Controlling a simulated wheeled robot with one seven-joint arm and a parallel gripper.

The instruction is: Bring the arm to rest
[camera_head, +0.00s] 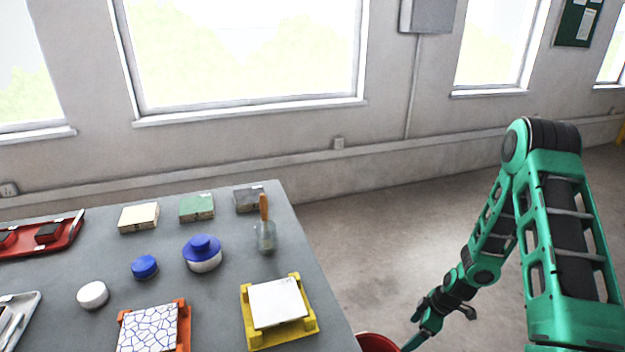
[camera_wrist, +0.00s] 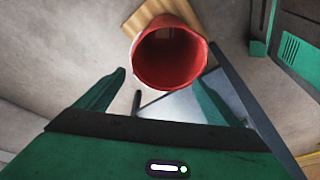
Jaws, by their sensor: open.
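My arm reaches out at the right of the head view, past the right edge of the table. My gripper (camera_head: 425,328) is low there, pointing down, above the floor and beside a red bucket (camera_head: 376,342). In the wrist view my gripper (camera_wrist: 160,80) has its two green fingers wide apart with nothing held between them. The red bucket (camera_wrist: 143,62) shows there from above, its round mouth just beyond the fingertips. I cannot tell the exact gap between fingers and bucket.
The grey table (camera_head: 225,295) holds a yellow stand with a white tile (camera_head: 276,302), an orange stand with a patterned tile (camera_head: 148,330), a trowel (camera_head: 265,235), blue-lidded jars (camera_head: 202,255), sample blocks (camera_head: 197,208) and a red tray (camera_head: 65,240).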

